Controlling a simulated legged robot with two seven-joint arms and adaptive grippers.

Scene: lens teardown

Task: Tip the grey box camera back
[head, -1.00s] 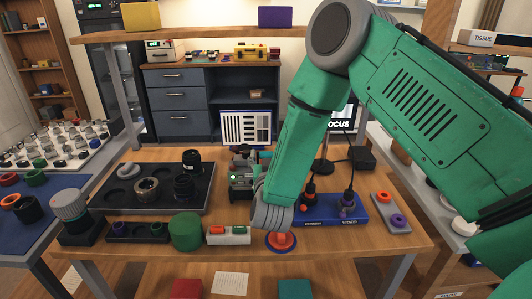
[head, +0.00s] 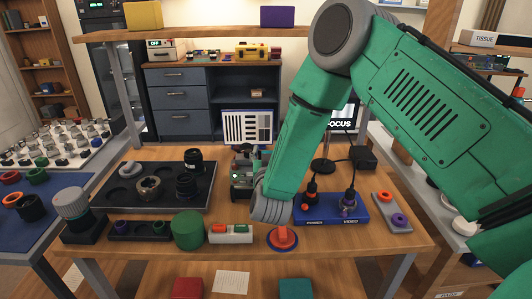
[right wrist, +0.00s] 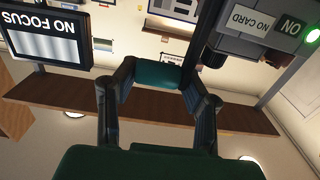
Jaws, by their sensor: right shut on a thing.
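The grey box camera (head: 240,187) stands near the middle of the wooden table, partly hidden by my right forearm, with a small green light on its front. In the right wrist view, its grey body (right wrist: 245,45) is at the upper right, upside down, with "ON" and "NO CARD" labels and a lit green lamp. My right gripper (right wrist: 160,78) has its two dark fingers on either side of a teal piece beside the camera and is shut on it. The piece seems to belong to the camera; the joint is not clear. My left gripper is not in view.
A blue power and video box (head: 330,208) with plugged cables is right of the camera. A red knob (head: 283,239), a white module (head: 230,234) and a green cylinder (head: 188,230) line the front. A black lens tray (head: 120,195) is left. A "NO FOCUS" monitor (right wrist: 45,40) is nearby.

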